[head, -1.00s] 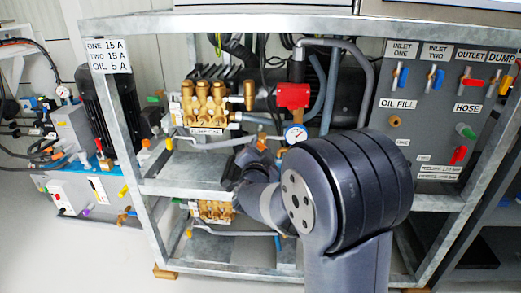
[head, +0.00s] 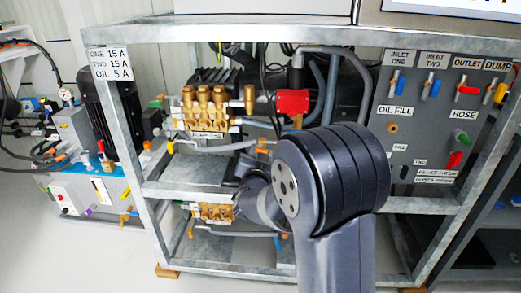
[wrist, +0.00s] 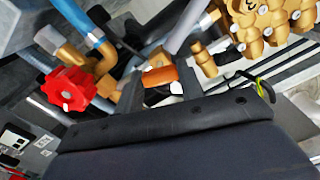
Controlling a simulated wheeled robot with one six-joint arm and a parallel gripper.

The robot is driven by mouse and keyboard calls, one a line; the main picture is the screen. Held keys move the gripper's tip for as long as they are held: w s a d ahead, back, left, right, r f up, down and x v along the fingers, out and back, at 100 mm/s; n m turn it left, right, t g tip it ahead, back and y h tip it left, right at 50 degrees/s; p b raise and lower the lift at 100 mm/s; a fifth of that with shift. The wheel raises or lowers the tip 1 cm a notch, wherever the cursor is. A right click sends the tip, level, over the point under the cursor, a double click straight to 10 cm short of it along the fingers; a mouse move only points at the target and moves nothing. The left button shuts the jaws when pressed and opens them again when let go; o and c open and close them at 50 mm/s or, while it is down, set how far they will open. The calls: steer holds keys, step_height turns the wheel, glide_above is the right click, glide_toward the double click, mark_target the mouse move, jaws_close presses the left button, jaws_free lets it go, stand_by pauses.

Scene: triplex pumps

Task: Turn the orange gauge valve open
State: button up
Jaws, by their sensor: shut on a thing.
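The orange gauge valve handle (wrist: 160,76) shows in the middle of the wrist view, just beyond the dark body of my gripper. My gripper (wrist: 162,84) is shut on this handle; its fingertips are only partly visible around it. In the head view my gripper (head: 252,165) is mostly hidden behind my own arm, beside the pump frame's middle shelf. A small orange patch (head: 262,147) shows just above it there. The gauge dial is hidden behind my arm in the head view. How far the handle is turned I cannot tell.
A red knob (wrist: 68,88) and a blue hose (wrist: 85,25) are to the left in the wrist view. A brass pump (wrist: 270,25) is at upper right. A valve panel (head: 430,125) stands to the right.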

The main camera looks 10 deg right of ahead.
steer(key=shift+n+p, duration=1)
steer(key=shift+n, duration=0.9)
steer(key=o, duration=1)
steer(key=p+v, duration=0.2)
steer(key=v, duration=0.8)
steer(key=shift+s+a, duration=0.1)
steer(key=shift+s, duration=0.3)
steer(key=shift+w, duration=0.1)
